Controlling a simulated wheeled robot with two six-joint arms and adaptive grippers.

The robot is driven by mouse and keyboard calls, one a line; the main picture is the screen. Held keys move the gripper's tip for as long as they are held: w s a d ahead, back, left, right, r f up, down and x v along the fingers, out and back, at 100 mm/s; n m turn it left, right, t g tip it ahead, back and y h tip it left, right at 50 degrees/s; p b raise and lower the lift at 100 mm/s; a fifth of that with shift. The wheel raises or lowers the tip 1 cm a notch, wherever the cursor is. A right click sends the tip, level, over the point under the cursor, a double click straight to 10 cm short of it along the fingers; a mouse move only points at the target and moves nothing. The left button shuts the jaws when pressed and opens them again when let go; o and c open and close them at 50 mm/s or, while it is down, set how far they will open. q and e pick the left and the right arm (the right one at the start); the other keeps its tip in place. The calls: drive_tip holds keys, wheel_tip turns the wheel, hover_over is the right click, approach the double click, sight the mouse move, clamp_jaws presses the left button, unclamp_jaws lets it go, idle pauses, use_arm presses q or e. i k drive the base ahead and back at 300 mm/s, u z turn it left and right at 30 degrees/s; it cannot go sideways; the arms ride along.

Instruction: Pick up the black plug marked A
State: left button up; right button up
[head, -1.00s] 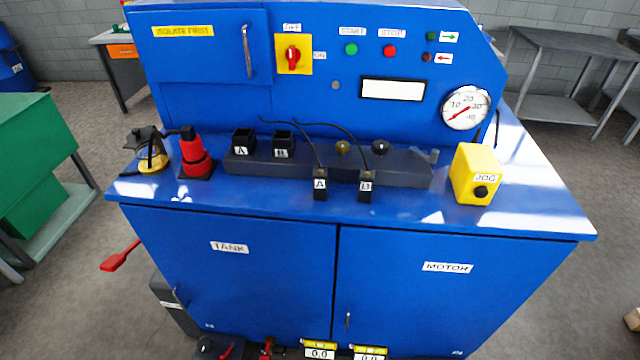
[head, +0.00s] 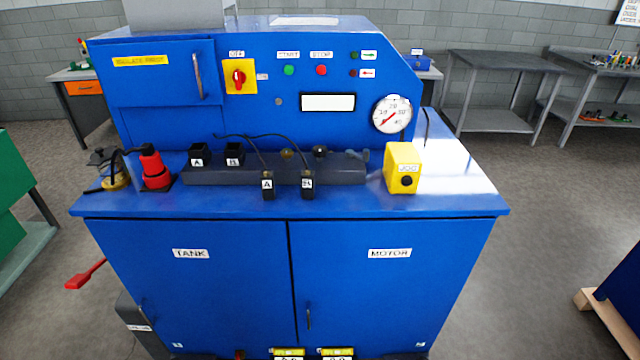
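The black plug marked A (head: 267,186) hangs on a black cable at the front edge of the dark block on the blue machine's ledge. A similar black plug marked B (head: 307,185) is just to its right, apart from it. Two black sockets, one marked A (head: 198,155) and one marked B (head: 234,154), stand at the left end of the dark block (head: 215,174). Neither of my grippers shows in the head view.
A red plug-like part (head: 155,170) and a black-and-yellow part (head: 115,174) stand left of the block. A yellow JOG box (head: 402,167) stands at the right. The ledge (head: 230,202) is clear in front. Grey tables (head: 510,60) are behind at the right.

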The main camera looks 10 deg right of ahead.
sight(267, 179)
drive_tip(key=z, duration=1.75)
drive_tip(key=i, duration=1.45)
drive_tip(key=u, duration=1.25)
